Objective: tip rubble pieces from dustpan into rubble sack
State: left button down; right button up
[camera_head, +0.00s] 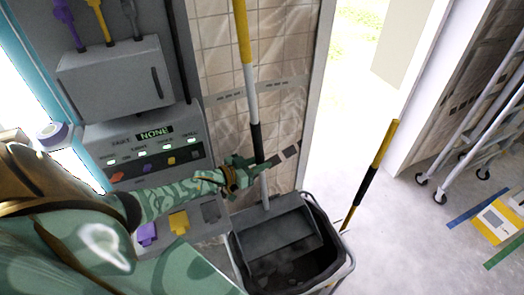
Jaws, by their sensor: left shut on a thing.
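My left gripper (258,168) is shut on the long upright handle (249,100) of the dustpan, which is yellow at the top, then white and black. The grey dustpan pan (278,232) hangs below, at the mouth of the dark rubble sack (334,272). The pan looks tilted, with its back edge up and its front toward the sack's inside. Dark lumps (272,270), perhaps rubble, show faintly in the shadow below the pan. I cannot tell whether any rubble is still on the pan. My right gripper is out of view.
A black and yellow pole (372,174) leans up from the sack's right side. A grey control panel (146,152) stands at the left against the tiled wall. A wheeled metal frame (482,135) stands at the far right.

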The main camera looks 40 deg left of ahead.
pick_arm(q)
jog(key=s+d+p, duration=0.2)
jog(key=s+p, duration=0.1)
jog(key=s, duration=0.2)
jog(key=shift+s+d+r+p, duration=0.15)
jog(key=shift+s+r+p, duration=0.1)
jog(key=shift+r+p, duration=0.15)
dwell(0.7)
